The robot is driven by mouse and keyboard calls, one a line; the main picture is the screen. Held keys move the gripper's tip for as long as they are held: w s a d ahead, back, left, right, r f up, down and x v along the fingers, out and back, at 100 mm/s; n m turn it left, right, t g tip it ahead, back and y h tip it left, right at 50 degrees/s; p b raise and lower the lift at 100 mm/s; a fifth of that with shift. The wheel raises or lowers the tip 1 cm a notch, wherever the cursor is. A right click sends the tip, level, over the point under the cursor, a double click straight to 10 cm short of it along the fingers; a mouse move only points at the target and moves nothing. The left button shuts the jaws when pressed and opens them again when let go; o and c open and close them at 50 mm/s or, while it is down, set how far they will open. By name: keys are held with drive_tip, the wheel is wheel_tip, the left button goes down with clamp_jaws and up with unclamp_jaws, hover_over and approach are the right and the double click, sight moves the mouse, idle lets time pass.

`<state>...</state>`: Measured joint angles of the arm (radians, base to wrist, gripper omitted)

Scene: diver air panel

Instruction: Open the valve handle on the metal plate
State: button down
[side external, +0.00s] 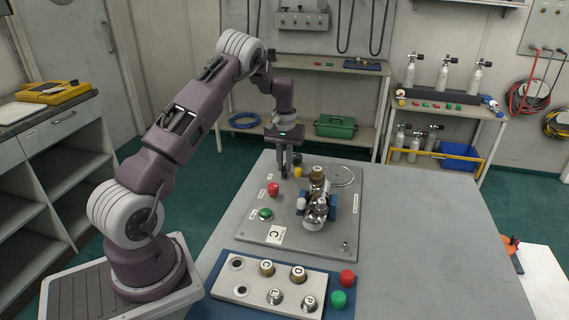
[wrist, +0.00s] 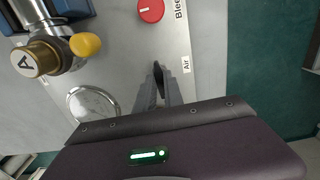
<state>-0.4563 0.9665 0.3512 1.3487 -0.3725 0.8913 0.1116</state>
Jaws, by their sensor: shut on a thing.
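The grey metal plate (side external: 347,222) lies on the table and also fills much of the wrist view (wrist: 118,58). My gripper (side external: 284,172) points down at the plate's far left part. In the wrist view my gripper (wrist: 158,88) is shut on a small dark part, apparently the valve handle (wrist: 158,72), beside the "Air" label (wrist: 186,64). The fingers hide most of the handle, so its angle is hard to tell.
A yellow knob (side external: 298,172) and a brass-topped valve assembly (side external: 318,190) stand close by on the plate. A red button (side external: 273,189) and green button (side external: 265,214) are nearer. A block with several labelled fittings (side external: 240,290) sits at the front. The table's right side is clear.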

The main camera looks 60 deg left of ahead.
drive_tip(key=shift+n, duration=0.3)
drive_tip(key=n, duration=0.3)
drive_tip(key=shift+n, duration=0.4)
drive_tip(key=n, duration=0.3)
drive_tip(key=shift+n, duration=0.3)
drive_tip(key=n, duration=0.4)
drive_tip(key=shift+s, duration=0.1)
drive_tip(key=shift+n, duration=1.9)
drive_tip(key=c, duration=1.5)
unclamp_jaws()
drive_tip(key=shift+o, duration=0.2)
